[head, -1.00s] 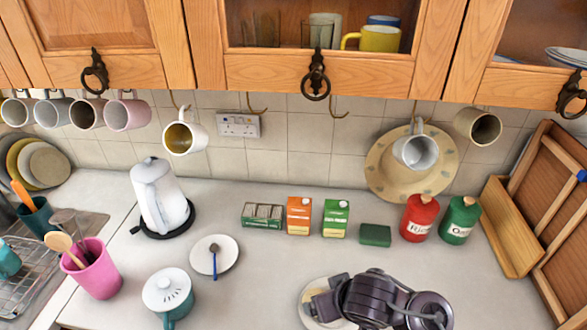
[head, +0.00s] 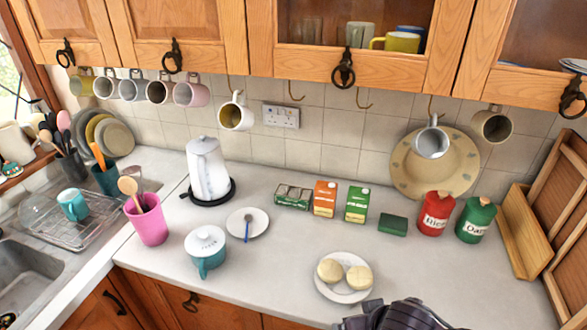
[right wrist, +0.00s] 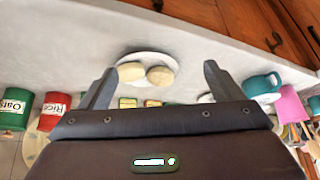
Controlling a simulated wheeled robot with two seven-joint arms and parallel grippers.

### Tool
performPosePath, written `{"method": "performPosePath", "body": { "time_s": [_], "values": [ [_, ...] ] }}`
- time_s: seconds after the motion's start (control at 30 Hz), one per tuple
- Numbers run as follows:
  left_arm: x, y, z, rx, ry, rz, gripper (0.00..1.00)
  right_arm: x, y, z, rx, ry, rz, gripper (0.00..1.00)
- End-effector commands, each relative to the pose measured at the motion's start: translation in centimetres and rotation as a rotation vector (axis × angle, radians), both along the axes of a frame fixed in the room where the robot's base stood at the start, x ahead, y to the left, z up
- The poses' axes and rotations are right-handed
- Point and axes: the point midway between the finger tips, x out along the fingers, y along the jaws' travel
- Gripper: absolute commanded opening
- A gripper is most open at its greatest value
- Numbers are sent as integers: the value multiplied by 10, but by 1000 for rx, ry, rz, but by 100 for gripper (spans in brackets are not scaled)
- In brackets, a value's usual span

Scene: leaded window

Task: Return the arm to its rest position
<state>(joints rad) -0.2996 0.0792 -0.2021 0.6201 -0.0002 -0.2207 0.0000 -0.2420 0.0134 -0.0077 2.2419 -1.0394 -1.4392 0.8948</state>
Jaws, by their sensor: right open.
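My right arm's dark end (head: 400,316) shows at the bottom edge of the head view, in front of the plate with the two rolls. Its lower part is cut off by the frame. In the right wrist view my right gripper (right wrist: 157,80) is open, with nothing between its two fingers. The white plate (head: 345,294) with two pale round rolls (head: 330,270) lies on the counter, apart from the gripper. The plate also shows in the right wrist view (right wrist: 146,56), beyond the fingers. My left gripper is not in view.
A teal lidded pot (head: 205,250), a saucer with a spoon (head: 255,229) and a pink utensil cup (head: 148,222) stand left. Boxes, a red tin (head: 435,214) and a green tin (head: 475,220) stand along the back. The counter right of the plate is clear.

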Motion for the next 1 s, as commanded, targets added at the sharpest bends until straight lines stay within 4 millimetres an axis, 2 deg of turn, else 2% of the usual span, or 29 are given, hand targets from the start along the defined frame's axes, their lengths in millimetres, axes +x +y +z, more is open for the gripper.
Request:
{"method": "performPosePath", "body": {
  "time_s": [0.07, 0.27, 0.47, 0.57, 0.67, 0.77, 0.8, 0.87, 0.9, 1.0],
  "values": [
    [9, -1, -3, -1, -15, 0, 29, 1, 4, -16, 17, 21, 8, 87],
    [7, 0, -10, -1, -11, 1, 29, 2, 15, -55, 69, 74, 29, 87],
    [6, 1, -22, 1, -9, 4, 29, -1, 28, -119, 141, 147, 47, 87],
    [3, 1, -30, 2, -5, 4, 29, -5, 35, -161, 181, 188, 51, 87],
    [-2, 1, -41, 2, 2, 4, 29, -15, 40, -216, 222, 233, 44, 87],
    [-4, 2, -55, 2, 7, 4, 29, -34, 42, -288, 252, 277, 28, 87],
    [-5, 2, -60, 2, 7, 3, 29, -45, 40, -317, 257, 293, 19, 87],
    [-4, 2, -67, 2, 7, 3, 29, -62, 35, -359, 254, 310, 4, 87],
    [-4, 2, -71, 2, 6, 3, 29, -76, 31, -386, 246, 321, -5, 87],
    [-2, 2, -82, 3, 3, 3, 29, -115, 14, -450, 205, 344, -25, 87]
  ]
}}
